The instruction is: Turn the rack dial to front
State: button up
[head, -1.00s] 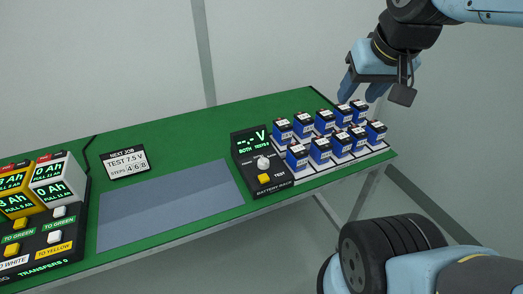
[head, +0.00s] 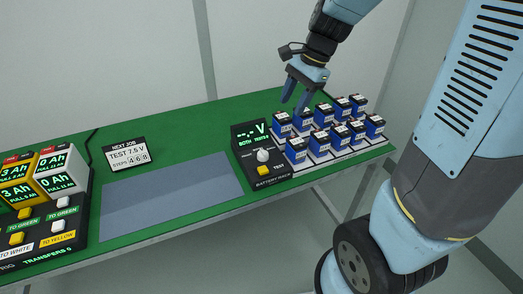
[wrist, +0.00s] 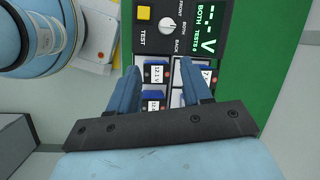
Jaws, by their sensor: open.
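The rack dial (head: 263,156) is a white round knob on the black battery rack panel (head: 244,160), left of the battery rows. It also shows in the wrist view (wrist: 167,26), with FRONT, BOTH and BACK lettered around its right side. The rack display (head: 250,136) shows dashes with V and the word BOTH. My gripper (head: 293,104) is open and empty, pointing down above the near-left end of the battery rows. In the wrist view, my fingertips (wrist: 160,68) appear over the batteries, below the dial and apart from it.
A yellow TEST button (head: 264,170) sits just in front of the dial. Several blue batteries (head: 320,147) stand close to its right. A bare grey mat (head: 170,203) and a NEXT JOB card (head: 124,158) lie left. A transfer rig (head: 40,240) stands far left.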

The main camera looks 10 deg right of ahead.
aim_at(264, 151)
jog(key=a+f+m, duration=0.1)
jog(key=a+f, duration=0.1)
jog(key=f, duration=0.4)
jog(key=a+f+m, duration=0.1)
jog(key=a+f, duration=0.2)
jog(key=f, duration=0.2)
jog(key=w+a+f+m+g, duration=0.1)
jog(key=a+f, duration=0.1)
jog(key=f, duration=0.4)
jog(key=shift+a+f, duration=0.15)
jog(key=shift+f, duration=0.2)
jog(key=shift+c, duration=0.4)
